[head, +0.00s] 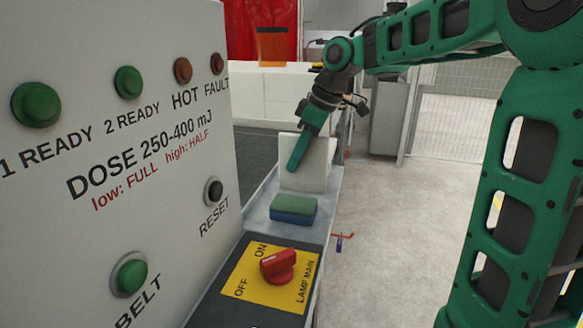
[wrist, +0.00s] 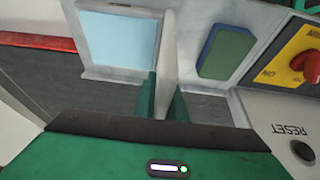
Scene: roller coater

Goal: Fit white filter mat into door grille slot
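The white filter mat (head: 317,172) stands upright on the narrow metal ledge, its broad face toward the head camera. In the wrist view the mat (wrist: 168,50) shows nearly edge-on between my two fingers. My gripper (head: 296,158) comes down from above, with one green finger lying across the mat's near face. In the wrist view my gripper (wrist: 161,105) has a finger against each side of the mat and looks shut on it. The mat's lower edge appears at or just above the ledge; I cannot tell if it touches. I cannot make out the door grille slot.
A green-and-blue sponge (head: 293,209) lies on the ledge in front of the mat. A red lamp switch (head: 278,266) is nearer. The control panel (head: 110,190) rises at left. A pale blue panel (wrist: 118,38) in a grey frame lies beyond the mat. Floor at right is mostly open.

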